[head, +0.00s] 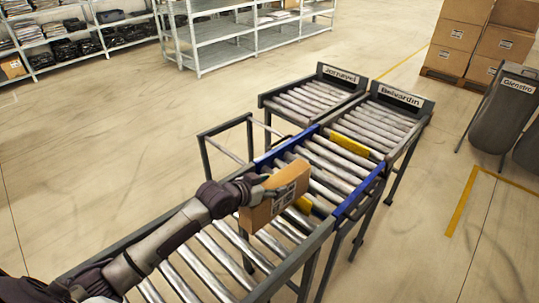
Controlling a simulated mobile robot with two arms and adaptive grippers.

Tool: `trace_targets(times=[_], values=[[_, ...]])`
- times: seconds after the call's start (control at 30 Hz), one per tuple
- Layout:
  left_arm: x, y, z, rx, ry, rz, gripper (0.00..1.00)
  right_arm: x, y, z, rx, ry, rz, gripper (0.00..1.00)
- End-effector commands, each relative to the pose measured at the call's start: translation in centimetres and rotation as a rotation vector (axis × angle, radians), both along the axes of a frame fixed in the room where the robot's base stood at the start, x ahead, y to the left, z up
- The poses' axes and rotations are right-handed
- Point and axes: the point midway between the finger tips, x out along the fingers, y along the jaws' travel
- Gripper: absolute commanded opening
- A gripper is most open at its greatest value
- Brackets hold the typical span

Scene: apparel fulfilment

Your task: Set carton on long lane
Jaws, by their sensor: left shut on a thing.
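A brown carton (272,200) with a white label is held tilted by my left gripper (262,186), which is shut on its upper left part. The carton is over the near roller conveyor (318,236), just before the blue-framed roller section (368,187). I cannot tell whether its lower edge touches the rollers. Beyond the blue section are two roller lanes: the left one has a sign "Jernavel" (340,74), the right one "Belvardin" (401,95). Both lanes are empty. My right gripper is not in view.
Yellow strips (350,145) lie among the blue section's rollers. An open grey frame (227,137) stands left of it. Dark bins (504,108) and stacked cartons on a pallet (458,36) stand at the right. Grey shelves (226,55) line the back. The floor between is clear.

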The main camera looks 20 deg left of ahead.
Motion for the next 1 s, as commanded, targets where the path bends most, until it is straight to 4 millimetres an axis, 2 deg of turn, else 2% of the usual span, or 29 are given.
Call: trace_targets(times=[0.03, 0.1, 0.23, 0.37, 1.0], values=[[0.3, 0.4, 0.6, 0.000, -0.003, 0.003, 0.00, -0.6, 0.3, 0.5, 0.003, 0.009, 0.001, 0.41], [0.5, 0.8, 0.7, 0.001, -0.002, 0.005, 0.00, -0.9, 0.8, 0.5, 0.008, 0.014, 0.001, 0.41], [0.6, 1.0, 0.4, -0.001, -0.001, 0.007, 0.00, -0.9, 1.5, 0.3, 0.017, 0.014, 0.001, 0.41], [0.6, 1.0, -0.2, -0.001, -0.002, 0.007, 0.00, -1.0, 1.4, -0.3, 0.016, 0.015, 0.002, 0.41], [0.1, 1.1, -5.9, -0.001, -0.001, 0.008, 0.00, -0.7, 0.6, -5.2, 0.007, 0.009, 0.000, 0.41]])
